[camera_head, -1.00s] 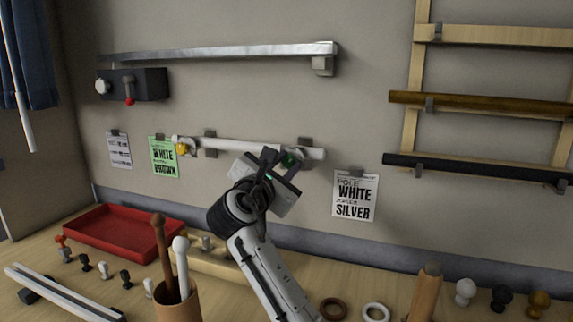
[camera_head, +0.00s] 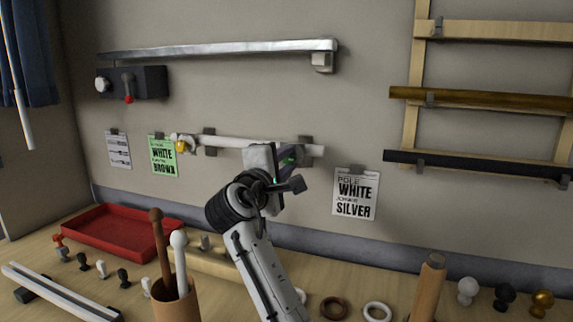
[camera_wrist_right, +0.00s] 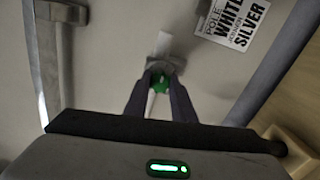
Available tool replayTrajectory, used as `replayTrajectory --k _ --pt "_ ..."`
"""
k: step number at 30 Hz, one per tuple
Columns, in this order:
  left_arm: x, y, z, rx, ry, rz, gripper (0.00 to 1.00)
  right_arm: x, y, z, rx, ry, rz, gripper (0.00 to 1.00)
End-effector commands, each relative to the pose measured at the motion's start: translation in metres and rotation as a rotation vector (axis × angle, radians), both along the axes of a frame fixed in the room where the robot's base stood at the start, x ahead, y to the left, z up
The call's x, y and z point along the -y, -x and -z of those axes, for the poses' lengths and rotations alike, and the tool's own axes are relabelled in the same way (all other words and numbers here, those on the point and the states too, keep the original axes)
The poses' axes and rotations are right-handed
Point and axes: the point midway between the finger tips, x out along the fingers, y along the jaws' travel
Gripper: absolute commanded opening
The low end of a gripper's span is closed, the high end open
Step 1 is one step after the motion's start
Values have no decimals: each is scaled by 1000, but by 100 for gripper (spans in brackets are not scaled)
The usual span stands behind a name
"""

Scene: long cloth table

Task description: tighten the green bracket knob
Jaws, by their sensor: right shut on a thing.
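The green bracket knob (camera_wrist_right: 160,82) sits between the two fingertips of my right gripper (camera_wrist_right: 158,85) in the right wrist view. The gripper is shut on it, and the fingers hide its sides. In the head view my right gripper (camera_head: 288,160) reaches the wall near the right end of a white pole (camera_head: 235,143), and only a little of the green knob shows. A grey bracket (camera_wrist_right: 161,64) is just behind the knob in the wrist view. My left gripper is not in view.
A yellow knob (camera_head: 182,146) is at the pole's left end. A silver rail (camera_head: 220,49) runs above. A white card (camera_head: 356,193) hangs to the right. Below on the table are a red tray (camera_head: 125,253), a cup with two rods (camera_head: 177,305) and rings (camera_head: 334,309).

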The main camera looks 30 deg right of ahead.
Motion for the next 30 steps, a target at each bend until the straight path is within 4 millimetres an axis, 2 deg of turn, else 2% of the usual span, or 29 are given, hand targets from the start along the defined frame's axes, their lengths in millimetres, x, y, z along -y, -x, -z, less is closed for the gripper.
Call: replayTrajectory --k 9,24,25,28,30 --pt "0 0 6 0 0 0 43 -1 0 3 75 -75 -1 1" --pt "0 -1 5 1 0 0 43 -1 0 3 86 -85 -1 1" --pt "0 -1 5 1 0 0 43 -1 0 3 86 -85 -1 26" --pt "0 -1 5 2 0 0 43 -1 0 2 87 -84 0 42" --pt "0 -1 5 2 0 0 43 -1 0 2 88 -84 0 42"
